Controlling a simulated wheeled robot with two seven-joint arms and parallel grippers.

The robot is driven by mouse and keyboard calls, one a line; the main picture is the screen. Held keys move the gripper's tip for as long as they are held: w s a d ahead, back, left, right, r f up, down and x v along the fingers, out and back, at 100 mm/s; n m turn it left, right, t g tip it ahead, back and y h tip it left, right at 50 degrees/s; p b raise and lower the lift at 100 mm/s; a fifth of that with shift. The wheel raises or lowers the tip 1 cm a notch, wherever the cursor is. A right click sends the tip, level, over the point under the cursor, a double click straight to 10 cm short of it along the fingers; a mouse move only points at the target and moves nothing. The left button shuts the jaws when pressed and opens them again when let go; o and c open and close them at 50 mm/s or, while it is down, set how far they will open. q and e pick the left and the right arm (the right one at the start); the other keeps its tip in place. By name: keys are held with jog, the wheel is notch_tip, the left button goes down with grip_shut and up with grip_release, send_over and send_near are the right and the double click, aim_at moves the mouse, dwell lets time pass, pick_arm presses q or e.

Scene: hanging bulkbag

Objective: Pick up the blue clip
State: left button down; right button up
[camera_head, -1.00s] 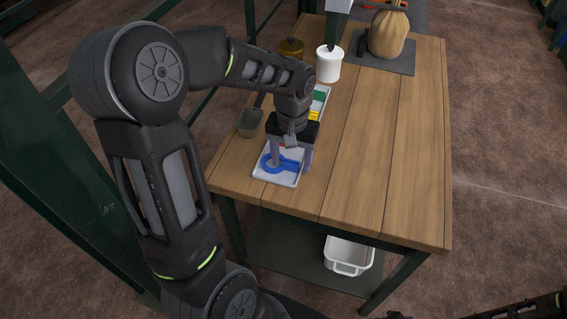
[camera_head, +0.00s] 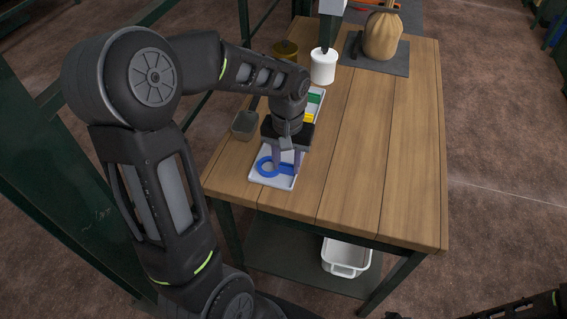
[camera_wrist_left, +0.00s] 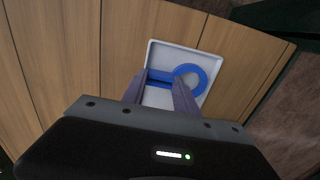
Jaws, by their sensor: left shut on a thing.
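The blue clip (camera_head: 268,167) has a ring and a straight handle. It lies in a white tray (camera_head: 256,180) near the table's left front corner. My left gripper (camera_head: 288,168) points down over the tray, shut on the clip's handle. In the left wrist view, the clip's ring (camera_wrist_left: 203,77) shows to the right, and the fingers of my left gripper (camera_wrist_left: 158,86) stand on both sides of the handle. The clip still appears down at the tray; I cannot tell whether it touches. My right gripper is out of view.
The table's right half (camera_head: 385,150) is clear.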

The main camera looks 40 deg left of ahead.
aim_at(287, 166)
pick_arm(q)
notch_tip(287, 166, up, 10)
dwell(0.5)
dwell(0.5)
